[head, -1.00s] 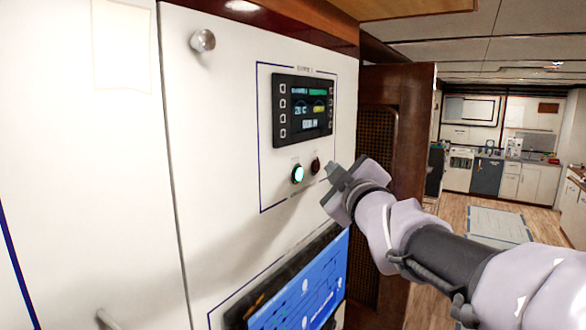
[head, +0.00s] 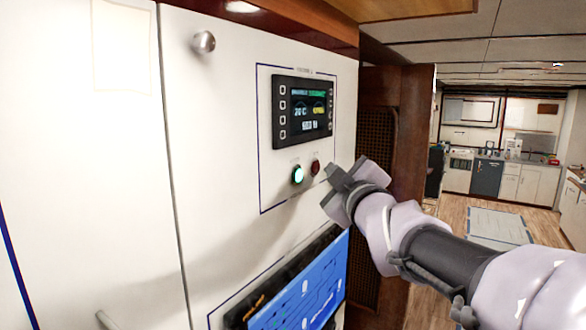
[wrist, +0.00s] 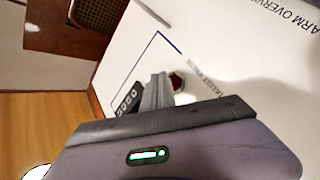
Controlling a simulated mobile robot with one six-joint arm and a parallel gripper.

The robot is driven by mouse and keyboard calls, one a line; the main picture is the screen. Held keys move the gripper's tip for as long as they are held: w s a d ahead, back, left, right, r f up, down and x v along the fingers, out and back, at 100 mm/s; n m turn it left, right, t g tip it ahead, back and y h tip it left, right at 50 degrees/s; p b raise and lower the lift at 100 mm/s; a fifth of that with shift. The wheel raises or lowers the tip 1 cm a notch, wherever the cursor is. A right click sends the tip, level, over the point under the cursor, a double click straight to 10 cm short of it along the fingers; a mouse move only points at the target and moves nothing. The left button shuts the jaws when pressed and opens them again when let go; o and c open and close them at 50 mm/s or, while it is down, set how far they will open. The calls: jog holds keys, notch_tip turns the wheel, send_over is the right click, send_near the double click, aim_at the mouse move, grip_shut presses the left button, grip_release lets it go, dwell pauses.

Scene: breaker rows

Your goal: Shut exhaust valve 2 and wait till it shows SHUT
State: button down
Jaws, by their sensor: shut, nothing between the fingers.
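A white panel holds a dark display (head: 302,110) with small green, white and yellow readings; I cannot make out a valve name or the word SHUT. Below it are a lit green-white button (head: 298,174) and a dark red button (head: 315,167) to its right. The red button also shows in the wrist view (wrist: 176,83), right beside the fingertips. My gripper (head: 331,172) is shut and empty, its tips just right of the red button in the head view. Whether they touch it I cannot tell. In the wrist view the gripper (wrist: 156,92) partly hides the display.
A blue screen (head: 304,292) is set in the panel lower down. A round metal knob (head: 203,41) sticks out at the upper left. A brown wooden partition (head: 398,150) stands close behind my gripper. Open floor and a kitchen lie at the far right.

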jog(key=shift+a+b, duration=0.1)
jog(key=shift+b, duration=0.2)
dwell(0.4)
jog(key=shift+w+a, duration=0.25)
jog(key=shift+a, duration=0.05)
jog(key=shift+w+a+b, duration=0.25)
jog(key=shift+a+b, duration=0.05)
jog(key=shift+b, duration=0.45)
dwell(0.3)
dwell(0.4)
jog(key=shift+s+d+p, duration=0.4)
jog(key=shift+s+d, duration=0.15)
jog(key=shift+d, duration=0.1)
jog(key=s+d+p, duration=0.1)
jog(key=d, duration=0.1)
jog(key=s+d+p, duration=0.1)
jog(key=s+d, duration=0.1)
jog(key=shift+p, duration=0.3)
